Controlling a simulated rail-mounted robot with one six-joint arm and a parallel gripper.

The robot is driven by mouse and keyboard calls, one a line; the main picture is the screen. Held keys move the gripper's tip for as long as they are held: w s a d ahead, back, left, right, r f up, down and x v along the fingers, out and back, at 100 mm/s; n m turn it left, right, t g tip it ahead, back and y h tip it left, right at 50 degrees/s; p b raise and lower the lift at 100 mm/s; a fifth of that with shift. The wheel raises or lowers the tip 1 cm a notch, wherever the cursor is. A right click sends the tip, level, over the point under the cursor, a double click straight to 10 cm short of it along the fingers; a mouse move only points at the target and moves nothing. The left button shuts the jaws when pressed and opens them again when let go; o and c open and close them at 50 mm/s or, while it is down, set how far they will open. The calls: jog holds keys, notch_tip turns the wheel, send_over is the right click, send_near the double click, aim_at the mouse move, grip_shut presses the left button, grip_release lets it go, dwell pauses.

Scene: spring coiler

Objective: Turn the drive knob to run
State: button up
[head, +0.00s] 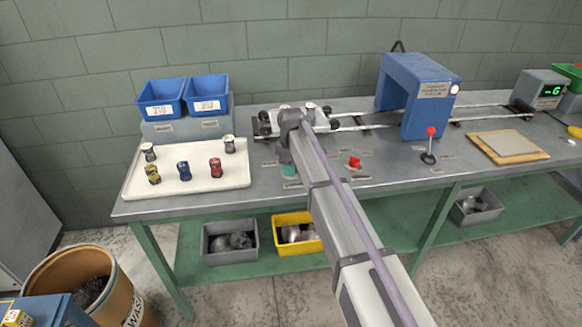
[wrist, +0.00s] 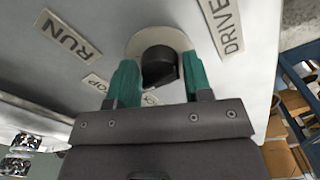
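The drive knob (wrist: 160,66) is black and stands on a pale round plate in the wrist view. A RUN label (wrist: 66,36) lies to its upper left, a partly covered STOP label (wrist: 94,84) to its lower left, and a DRIVE label (wrist: 224,26) to its right. My gripper (wrist: 160,68) has one teal finger on each side of the knob, very close to it. I cannot tell whether the fingers touch it. In the head view my gripper (head: 289,171) is low at the table's front part, and the knob is hidden there.
On the grey bench, a white tray (head: 205,182) with small toy cars and metal parts stands left. A red knob (head: 355,162), a red-balled lever (head: 429,145) and a blue machine arch (head: 414,95) stand right. Blue bins (head: 184,97) stand behind the tray.

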jog(key=c, duration=0.5)
